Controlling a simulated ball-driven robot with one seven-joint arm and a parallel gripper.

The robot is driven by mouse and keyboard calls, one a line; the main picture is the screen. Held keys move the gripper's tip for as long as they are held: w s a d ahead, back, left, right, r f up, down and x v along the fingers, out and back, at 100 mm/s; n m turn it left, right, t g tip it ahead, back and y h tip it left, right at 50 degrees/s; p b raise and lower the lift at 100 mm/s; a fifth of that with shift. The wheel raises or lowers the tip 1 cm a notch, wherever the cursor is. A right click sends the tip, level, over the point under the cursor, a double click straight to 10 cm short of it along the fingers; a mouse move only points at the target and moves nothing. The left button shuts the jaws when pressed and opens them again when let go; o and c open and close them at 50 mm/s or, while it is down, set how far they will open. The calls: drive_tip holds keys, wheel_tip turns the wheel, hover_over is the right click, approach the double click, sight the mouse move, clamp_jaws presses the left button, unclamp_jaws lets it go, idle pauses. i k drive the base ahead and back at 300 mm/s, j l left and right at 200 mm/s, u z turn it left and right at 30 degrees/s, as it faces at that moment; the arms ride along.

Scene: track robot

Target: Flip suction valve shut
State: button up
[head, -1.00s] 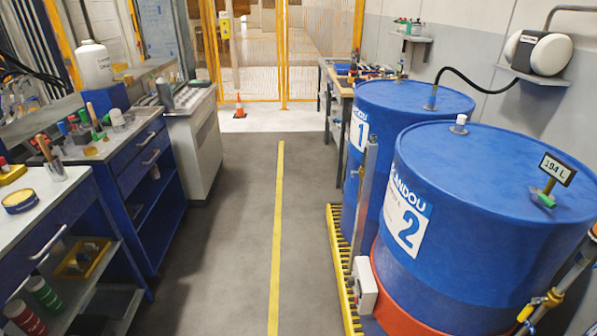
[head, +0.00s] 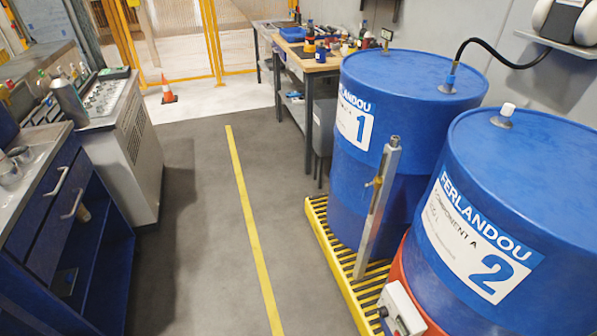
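No part that I can name with certainty as the suction valve shows now. Two blue drums stand on the right, drum 1 (head: 400,75) behind and drum 2 (head: 545,165) nearer. A black hose (head: 505,48) runs from a fitting (head: 449,78) on top of drum 1 toward the wall shelf. Drum 2 has a white cap (head: 506,110) on its lid. A grey upright post (head: 378,195) with a small brass-coloured part (head: 374,182) stands in front of drum 1. My gripper is not in view.
A yellow slatted platform (head: 335,255) under the drums edges into the aisle. Blue drawers (head: 60,215) and a grey console (head: 130,150) line the left. A workbench (head: 308,68) and an orange cone (head: 168,92) are farther back. The grey floor along the yellow line (head: 238,185) is clear.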

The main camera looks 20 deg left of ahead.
sight(365, 192)
drive_tip(key=i+j+u, duration=0.1)
drive_tip(key=i, duration=0.35)
drive_tip(key=i+j, duration=0.25)
drive_tip(key=i, duration=0.2)
drive_tip(key=i+j+u, duration=0.15)
drive_tip(key=i, duration=0.35)
